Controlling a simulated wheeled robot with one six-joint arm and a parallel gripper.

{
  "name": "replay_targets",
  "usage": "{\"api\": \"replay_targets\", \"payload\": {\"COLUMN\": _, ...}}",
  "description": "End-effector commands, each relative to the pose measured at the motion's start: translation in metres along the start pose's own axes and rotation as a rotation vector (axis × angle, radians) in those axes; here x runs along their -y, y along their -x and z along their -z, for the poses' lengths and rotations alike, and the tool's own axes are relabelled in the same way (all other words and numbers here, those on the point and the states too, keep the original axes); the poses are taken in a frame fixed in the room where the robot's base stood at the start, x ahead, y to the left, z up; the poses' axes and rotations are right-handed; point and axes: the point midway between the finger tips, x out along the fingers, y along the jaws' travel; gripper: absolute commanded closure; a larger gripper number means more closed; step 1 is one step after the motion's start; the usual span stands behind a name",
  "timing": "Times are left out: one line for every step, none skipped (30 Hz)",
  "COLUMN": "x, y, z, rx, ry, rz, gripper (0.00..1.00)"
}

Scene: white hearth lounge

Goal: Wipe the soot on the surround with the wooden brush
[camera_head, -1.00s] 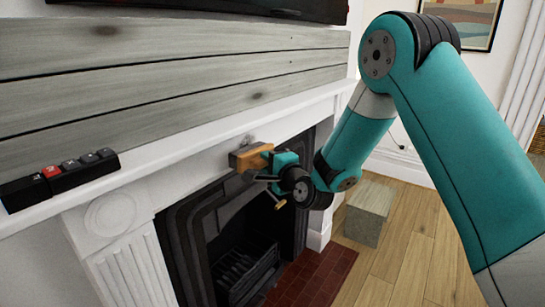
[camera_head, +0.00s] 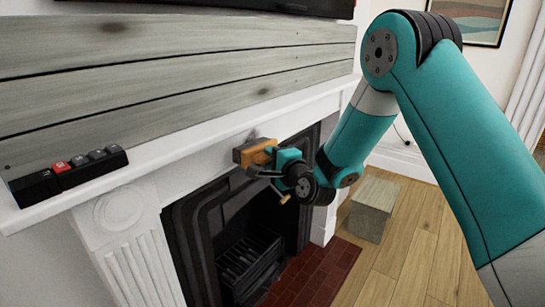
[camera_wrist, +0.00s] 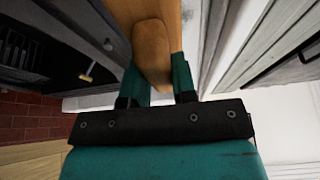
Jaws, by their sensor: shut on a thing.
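My gripper (camera_head: 277,160) is shut on the wooden brush (camera_head: 256,154), which shows as an orange-brown block with a darker grey bristle side. The brush is held against or very close to the white fireplace surround (camera_head: 198,163), just above the black iron insert. A faint grey soot patch (camera_head: 252,135) shows on the surround just above the brush; the rest of it may be hidden behind the brush. In the wrist view the brush's wooden handle (camera_wrist: 152,55) lies between the teal fingers.
The white mantel shelf (camera_head: 190,134) runs above the brush, with a black block with buttons, one red (camera_head: 68,174), at its left end. The black fireplace (camera_head: 245,215) opens below. A pale block (camera_head: 373,208) stands on the wooden floor at right.

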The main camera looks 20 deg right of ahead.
Motion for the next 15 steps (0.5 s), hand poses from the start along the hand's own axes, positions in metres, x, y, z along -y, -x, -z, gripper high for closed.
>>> {"api": "replay_targets", "payload": {"x": 0.0014, "y": -0.0007, "z": -0.0004, "rx": 0.0, "ry": 0.0, "rz": 0.001, "gripper": 0.94}}
{"api": "replay_targets", "payload": {"x": 0.0013, "y": -0.001, "z": -0.0006, "rx": 0.0, "ry": 0.0, "rz": 0.001, "gripper": 0.94}}
{"api": "replay_targets", "payload": {"x": 0.0013, "y": -0.0014, "z": -0.0007, "rx": 0.0, "ry": -0.001, "rz": 0.001, "gripper": 0.94}}
{"api": "replay_targets", "payload": {"x": 0.0013, "y": -0.0017, "z": -0.0008, "rx": 0.0, "ry": -0.001, "rz": 0.001, "gripper": 0.94}}
{"api": "replay_targets", "payload": {"x": 0.0014, "y": -0.002, "z": -0.0009, "rx": 0.0, "ry": -0.001, "rz": 0.001, "gripper": 0.94}}
{"api": "replay_targets", "payload": {"x": 0.0015, "y": -0.0025, "z": -0.0011, "rx": 0.0, "ry": -0.001, "rz": 0.001, "gripper": 0.94}}
{"api": "replay_targets", "payload": {"x": 0.0016, "y": -0.0028, "z": -0.0012, "rx": 0.0, "ry": -0.001, "rz": 0.001, "gripper": 0.94}}
{"api": "replay_targets", "payload": {"x": 0.0017, "y": -0.0031, "z": -0.0013, "rx": 0.0, "ry": -0.001, "rz": 0.002, "gripper": 0.94}}
{"api": "replay_targets", "payload": {"x": 0.0018, "y": -0.0036, "z": -0.0014, "rx": 0.0, "ry": -0.001, "rz": 0.002, "gripper": 0.94}}
{"api": "replay_targets", "payload": {"x": 0.0019, "y": -0.0039, "z": -0.0015, "rx": 0.0, "ry": -0.001, "rz": 0.002, "gripper": 0.94}}
{"api": "replay_targets", "payload": {"x": 0.002, "y": -0.0042, "z": -0.0016, "rx": 0.0, "ry": -0.001, "rz": 0.002, "gripper": 0.94}}
{"api": "replay_targets", "payload": {"x": 0.002, "y": -0.0047, "z": -0.0017, "rx": 0.0, "ry": -0.001, "rz": 0.002, "gripper": 0.94}}
{"api": "replay_targets", "payload": {"x": 0.0019, "y": -0.005, "z": -0.0018, "rx": 0.0, "ry": -0.001, "rz": 0.002, "gripper": 0.94}}
{"api": "replay_targets", "payload": {"x": 0.0019, "y": -0.0053, "z": -0.0019, "rx": 0.0, "ry": -0.001, "rz": 0.002, "gripper": 0.94}}
{"api": "replay_targets", "payload": {"x": 0.0017, "y": -0.0057, "z": -0.002, "rx": -0.001, "ry": -0.001, "rz": 0.002, "gripper": 0.94}}
